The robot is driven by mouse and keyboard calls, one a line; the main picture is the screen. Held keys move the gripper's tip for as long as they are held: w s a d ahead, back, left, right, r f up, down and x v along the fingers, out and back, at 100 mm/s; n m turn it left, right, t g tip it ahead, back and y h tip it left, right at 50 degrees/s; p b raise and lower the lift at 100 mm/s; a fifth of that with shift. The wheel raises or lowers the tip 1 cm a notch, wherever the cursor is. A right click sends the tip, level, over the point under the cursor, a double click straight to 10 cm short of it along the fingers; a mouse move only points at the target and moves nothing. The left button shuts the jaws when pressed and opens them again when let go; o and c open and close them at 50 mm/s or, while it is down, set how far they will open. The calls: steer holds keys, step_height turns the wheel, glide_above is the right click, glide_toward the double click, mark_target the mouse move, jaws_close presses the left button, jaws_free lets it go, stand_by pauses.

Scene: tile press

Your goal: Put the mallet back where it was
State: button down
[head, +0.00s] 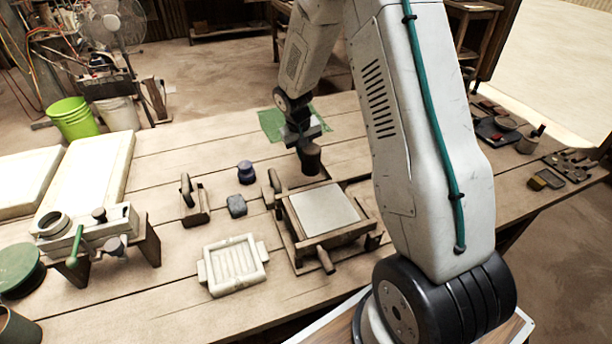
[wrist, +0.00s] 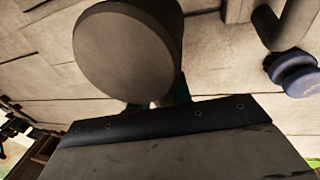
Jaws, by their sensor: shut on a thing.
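My gripper (head: 302,138) is shut on the mallet, over the table behind the press. The mallet's dark round head (head: 311,158) shows below the gripper in the head view. In the wrist view the mallet head (wrist: 128,50) fills the upper middle as a large grey-brown disc. Its handle is mostly hidden by the gripper and the mallet head. I cannot tell whether the mallet touches the table. A green mat (head: 270,124) lies just behind and left of the gripper, partly covered by it.
The tile press (head: 320,246) with a pale slab stands in front of the mallet. Left of it are a cream frame (head: 206,276), a grey block (head: 237,206), a blue-purple knobbed object (head: 246,173) and a handled tool (head: 194,210). Bare planks lie behind these.

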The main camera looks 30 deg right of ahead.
mark_target(305, 177)
steer(key=shift+a+f, duration=0.1)
steer(key=shift+f, duration=3.2)
steer(key=shift+f, duration=0.15)
steer(key=c, duration=1.3)
jaws_free()
steer(key=shift+o, duration=0.2)
